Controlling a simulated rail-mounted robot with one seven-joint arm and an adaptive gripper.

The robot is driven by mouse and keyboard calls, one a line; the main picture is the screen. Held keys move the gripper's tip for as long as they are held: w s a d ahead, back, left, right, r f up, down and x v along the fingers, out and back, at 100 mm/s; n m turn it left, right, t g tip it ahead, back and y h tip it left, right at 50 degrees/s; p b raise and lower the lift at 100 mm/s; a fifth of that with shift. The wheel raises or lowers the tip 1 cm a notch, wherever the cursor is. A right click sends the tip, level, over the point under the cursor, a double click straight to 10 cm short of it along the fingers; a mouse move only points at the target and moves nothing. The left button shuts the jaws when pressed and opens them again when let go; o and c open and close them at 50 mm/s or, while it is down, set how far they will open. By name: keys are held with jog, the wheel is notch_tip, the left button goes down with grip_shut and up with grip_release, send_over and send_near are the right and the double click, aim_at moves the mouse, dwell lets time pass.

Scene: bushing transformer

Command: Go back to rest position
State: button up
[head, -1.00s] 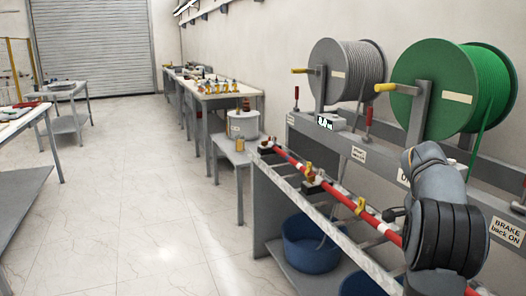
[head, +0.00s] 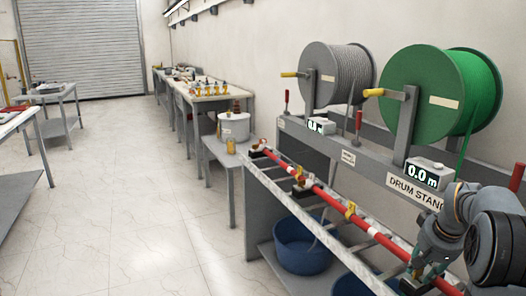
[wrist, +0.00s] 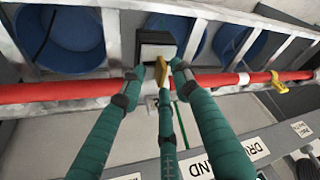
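My gripper (wrist: 158,78) has dark teal fingers, spread apart and open in the wrist view. A yellow clip (wrist: 161,68) on the red bar (wrist: 60,93) shows between the fingertips, in front of a black-and-grey block (wrist: 158,48). I cannot tell whether a finger touches the clip. In the head view my gripper (head: 416,268) is at the lower right, low by the near end of the red bar (head: 325,198). My arm hides part of the stand there.
The drum stand carries a grey drum (head: 340,75) and a green drum (head: 435,92). A meter (head: 424,172) reads 0.0 m. Blue tubs (head: 302,243) stand below the rail. A side table (head: 215,150) holds a white pot (head: 234,127).

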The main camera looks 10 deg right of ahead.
jog(key=shift+d+n+y+p, duration=0.15)
jog(key=shift+n+y+p, duration=0.65)
jog(key=shift+n, duration=1)
